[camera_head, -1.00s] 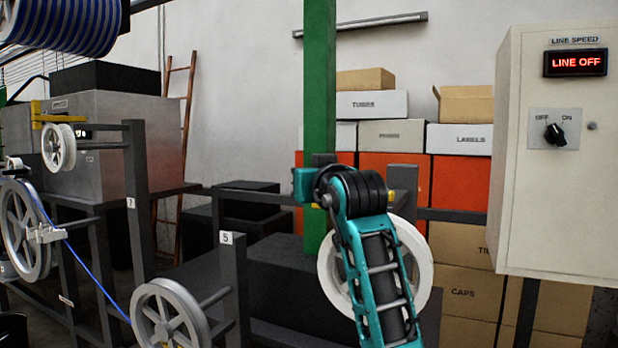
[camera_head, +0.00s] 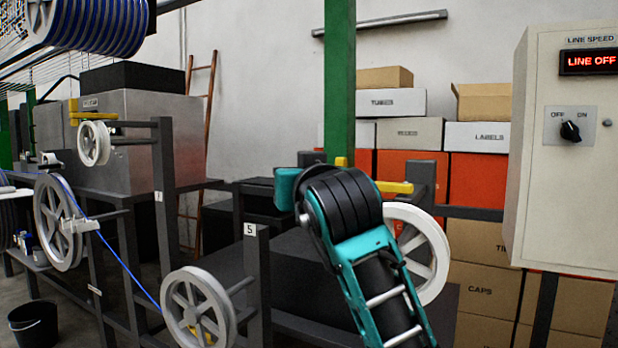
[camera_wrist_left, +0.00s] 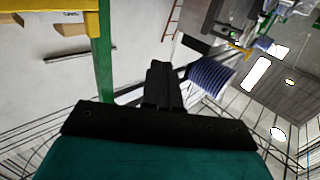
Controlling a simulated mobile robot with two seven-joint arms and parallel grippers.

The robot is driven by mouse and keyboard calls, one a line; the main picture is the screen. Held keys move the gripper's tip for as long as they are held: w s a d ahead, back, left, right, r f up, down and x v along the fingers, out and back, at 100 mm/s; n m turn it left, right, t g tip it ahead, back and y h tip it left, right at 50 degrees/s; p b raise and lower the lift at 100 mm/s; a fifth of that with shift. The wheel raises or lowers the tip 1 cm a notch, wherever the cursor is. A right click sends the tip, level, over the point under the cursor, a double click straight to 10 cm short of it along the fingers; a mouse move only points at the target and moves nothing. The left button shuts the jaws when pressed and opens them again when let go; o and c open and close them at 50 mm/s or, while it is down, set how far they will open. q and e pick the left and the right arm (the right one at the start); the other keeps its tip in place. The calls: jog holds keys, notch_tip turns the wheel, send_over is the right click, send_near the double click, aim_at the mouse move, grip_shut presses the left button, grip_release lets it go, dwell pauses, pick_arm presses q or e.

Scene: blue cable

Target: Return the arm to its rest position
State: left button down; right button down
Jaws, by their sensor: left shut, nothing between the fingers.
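A teal and black arm of mine (camera_head: 365,255) rises from the bottom edge right of centre in the head view, in front of a white wheel. Its gripper does not show there. In the left wrist view my left gripper (camera_wrist_left: 161,68) is shut and empty, its dark fingers together in front of a black palm. The fingers point to open space, with no contact visible. The blue cable (camera_head: 128,268) runs from the grey wheel (camera_head: 57,222) at left down to the lower grey wheel (camera_head: 197,308). My right gripper is not in view.
A control cabinet (camera_head: 545,215) at right reads LINE OFF. The green post (camera_head: 340,80) and a yellow bar (camera_head: 394,187) stand close behind my arm. Dark frame posts (camera_head: 257,290) are left of it. Stacked boxes (camera_head: 481,290) stand behind. A black bucket (camera_head: 33,327) is lower left.

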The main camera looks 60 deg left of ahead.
pick_arm(q)
jog(key=shift+s+d, duration=0.1)
dwell(0.6)
jog(key=w+d+f+m+t+h, duration=0.2)
jog(key=w+d+f+m+h, duration=0.15)
jog(key=f, duration=0.35)
jog(key=w+d+f+m+t+h, duration=0.2)
jog(key=w+d+f+m, duration=0.2)
jog(key=f, duration=0.3)
jog(key=w+d+f+m+t+h, duration=0.2)
jog(key=w+d+f+m+h, duration=0.15)
jog(key=f, duration=0.35)
jog(key=s+d+f+m+g+h, duration=0.1)
jog(key=s+d+f+m+h, duration=0.1)
jog(key=d+f, duration=0.35)
jog(key=s+d+f+m+g+h, duration=0.1)
jog(key=s+d+f+m+h, duration=0.15)
jog(key=f, duration=0.65)
jog(key=s+d+f+m+g+h, duration=0.1)
jog(key=s+d+f+g+h, duration=0.15)
jog(key=s+d+f, duration=0.35)
jog(key=s+d+f+g+h, duration=0.2)
jog(key=s+d+f+g, duration=0.1)
jog(key=s+f, duration=0.4)
jog(key=w+d+f+t+h, duration=0.1)
jog(key=w+d+f+t, duration=0.2)
jog(key=w+f+t, duration=0.3)
jog(key=shift+w+f+m+t, duration=0.15)
jog(key=shift+f+m+t, duration=0.3)
jog(key=shift+f+t, duration=0.3)
